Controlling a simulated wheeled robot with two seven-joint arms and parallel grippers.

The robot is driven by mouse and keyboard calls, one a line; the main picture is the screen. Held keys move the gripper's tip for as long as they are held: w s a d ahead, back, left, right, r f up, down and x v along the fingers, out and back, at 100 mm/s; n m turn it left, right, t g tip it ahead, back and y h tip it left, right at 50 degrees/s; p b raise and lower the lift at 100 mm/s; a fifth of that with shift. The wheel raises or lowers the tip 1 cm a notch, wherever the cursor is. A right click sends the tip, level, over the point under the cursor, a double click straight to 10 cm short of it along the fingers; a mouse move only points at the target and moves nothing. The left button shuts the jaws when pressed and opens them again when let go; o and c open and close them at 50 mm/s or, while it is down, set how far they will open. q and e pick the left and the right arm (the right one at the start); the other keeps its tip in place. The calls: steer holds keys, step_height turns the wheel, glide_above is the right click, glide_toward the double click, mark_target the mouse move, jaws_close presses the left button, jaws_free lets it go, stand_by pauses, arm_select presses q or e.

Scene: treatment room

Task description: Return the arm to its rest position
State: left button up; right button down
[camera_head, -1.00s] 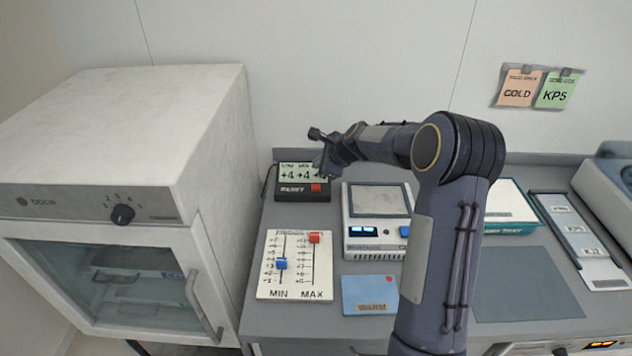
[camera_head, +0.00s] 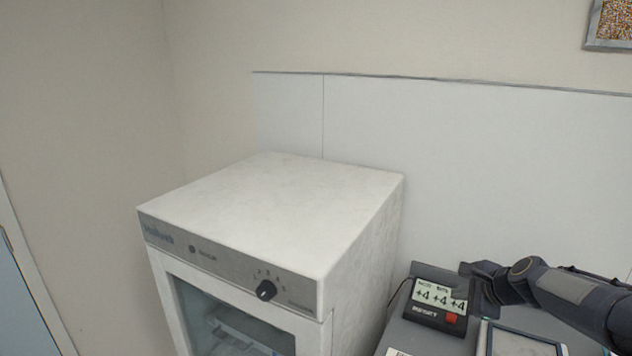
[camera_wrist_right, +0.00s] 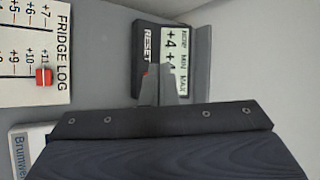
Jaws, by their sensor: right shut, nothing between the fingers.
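My right gripper (camera_head: 478,275) is at the right of the head view, just right of a black display box (camera_head: 437,296) with +4 readings and a red button. My arm comes in from the right edge. In the right wrist view the two fingers (camera_wrist_right: 159,85) are together with nothing between them. They lie in front of the display box (camera_wrist_right: 150,50) and cover part of its face; I cannot tell whether they touch it. My left gripper is in neither view.
A white fridge (camera_head: 275,205) with a black dial (camera_head: 266,290) and glass door stands left of the counter. A fridge log board (camera_wrist_right: 35,75) with a red slider and a device with a screen (camera_head: 520,340) lie near the display box. The wall is behind.

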steer(key=s+a+r+n+y, duration=0.1)
steer(key=s+a+r+n, duration=0.2)
steer(key=s, duration=0.2)
steer(key=s+a+r+n, duration=0.2)
steer(key=s+a+n, duration=0.1)
steer(key=s, duration=0.3)
steer(key=s+a+f+n+g, duration=0.1)
steer(key=s+a+n, duration=0.2)
steer(key=s, duration=0.4)
steer(key=s+a+f+n+g, duration=0.1)
steer(key=s+a+f+n, duration=0.1)
steer(key=s+n, duration=0.3)
steer(key=s+a+f+n+g, duration=0.1)
steer(key=s+a+n, duration=0.3)
steer(key=s, duration=0.7)
steer(key=shift+s+f+n, duration=0.15)
steer(key=shift+f+n, duration=0.25)
steer(key=shift+n, duration=0.2)
